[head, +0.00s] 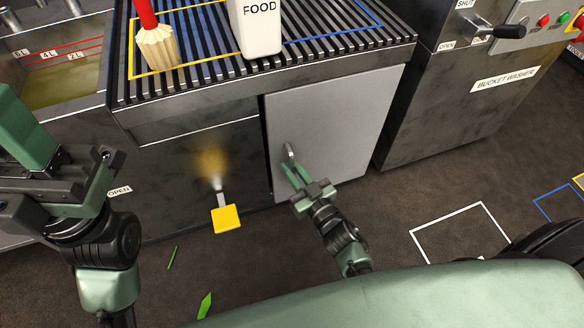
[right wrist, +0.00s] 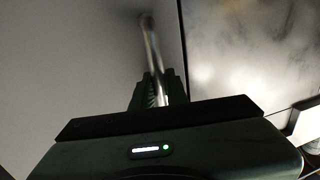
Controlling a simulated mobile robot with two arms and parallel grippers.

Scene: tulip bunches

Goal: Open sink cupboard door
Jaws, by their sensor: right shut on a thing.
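The sink cupboard door (head: 335,125) is a light grey panel under the slatted drainer, right of a dark metal panel. A dark gap shows along its left edge; I cannot tell how far it is ajar. Its metal bar handle (head: 290,152) is near that edge. My right gripper (head: 290,172) is at the handle. In the right wrist view the handle (right wrist: 152,50) runs down between the fingers, and my gripper (right wrist: 158,92) is shut on it. My left gripper (head: 40,150) is raised at the left of the head view; its fingertips are not clearly seen.
A yellow pedal (head: 226,218) sticks out low, left of the door. A white FOOD container (head: 258,28) and a brush (head: 156,45) stand on the slatted drainer (head: 205,50). The bucket washer (head: 450,90) stands to the right. Green scraps (head: 205,305) lie on the floor.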

